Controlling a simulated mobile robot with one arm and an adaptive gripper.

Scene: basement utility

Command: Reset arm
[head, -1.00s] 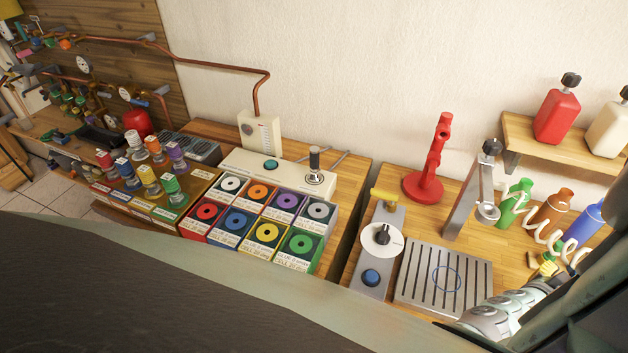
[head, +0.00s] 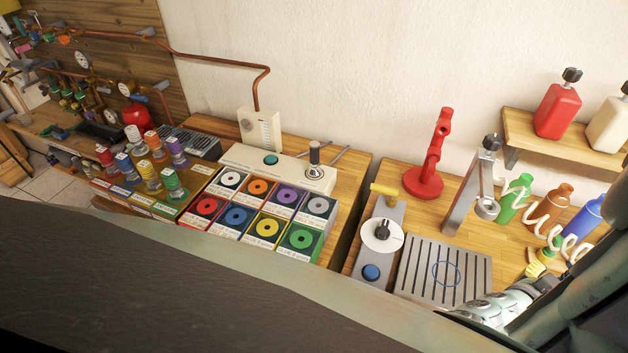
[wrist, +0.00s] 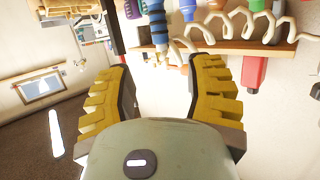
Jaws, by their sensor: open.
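My gripper (wrist: 160,95) shows in the wrist view with its two yellow ribbed fingers spread wide apart. Nothing is between the fingers. Beyond them are the pale wall, a wooden shelf and bottles, and the picture is turned upside down. In the head view, part of my arm is at the lower right edge, and a small yellow part that may be a fingertip shows beside the coiled white hose. The rest of the gripper is not clear there.
A slotted metal plate (head: 440,272) and a red stand (head: 428,160) are on the right bench. A red canister (head: 557,108) stands on the wall shelf (head: 530,143). Coloured boxes (head: 268,228) and several small bottles fill the left bench. A white coiled hose (head: 545,228) hangs near my arm.

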